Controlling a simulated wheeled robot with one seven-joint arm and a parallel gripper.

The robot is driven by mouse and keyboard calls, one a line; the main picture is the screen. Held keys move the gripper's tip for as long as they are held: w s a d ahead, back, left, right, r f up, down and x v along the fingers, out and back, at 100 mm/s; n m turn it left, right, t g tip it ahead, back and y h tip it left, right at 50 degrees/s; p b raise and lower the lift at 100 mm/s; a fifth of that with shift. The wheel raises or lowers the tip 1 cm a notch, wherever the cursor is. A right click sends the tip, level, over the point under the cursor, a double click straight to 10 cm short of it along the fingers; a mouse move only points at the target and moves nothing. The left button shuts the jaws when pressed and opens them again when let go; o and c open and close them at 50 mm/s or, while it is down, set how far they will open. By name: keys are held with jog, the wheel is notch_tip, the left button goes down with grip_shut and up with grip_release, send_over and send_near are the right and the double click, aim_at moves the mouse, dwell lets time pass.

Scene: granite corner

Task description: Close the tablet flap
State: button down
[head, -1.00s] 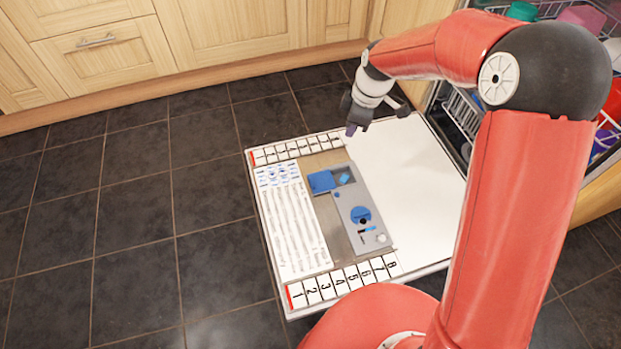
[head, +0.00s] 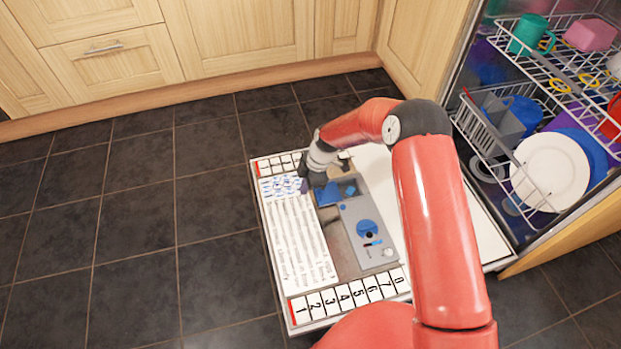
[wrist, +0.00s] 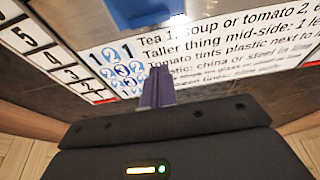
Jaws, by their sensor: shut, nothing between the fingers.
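The blue tablet flap (head: 328,193) stands open at the left of the grey dispenser (head: 350,215), set in the inside of the lowered dishwasher door. A small blue tablet (head: 350,190) shows in the compartment to its right. My gripper (head: 304,186) is shut and empty, pointing down just left of the flap's upper left side. I cannot tell whether it touches. In the wrist view my shut purple fingers (wrist: 155,88) are over the printed panel, and a blue surface, likely the flap (wrist: 150,12), shows at the top edge.
The printed panel (head: 300,240) lies left of the dispenser, with numbered strips (head: 350,297) at the near end. The dishwasher racks (head: 530,110) with dishes stand open at right. Wooden cabinets (head: 240,35) are behind. The dark floor at left is clear.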

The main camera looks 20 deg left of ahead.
aim_at(335, 191)
jog(key=x, duration=0.4)
jog(key=shift+w+d+r, duration=0.2)
jog(key=shift+w+d, duration=0.7)
jog(key=shift+d, duration=0.2)
jog(key=shift+w+d, duration=0.4)
jog(key=shift+d, duration=0.1)
jog(key=w+d+b, duration=0.1)
jog(key=w+d, duration=0.1)
jog(key=d, duration=0.1)
jog(key=w+d+b, duration=0.2)
jog(key=w+d, duration=0.1)
jog(key=shift+w+f, duration=0.1)
jog(key=shift+w+d, duration=0.2)
jog(key=shift+d, duration=0.05)
jog(key=shift+b, duration=0.3)
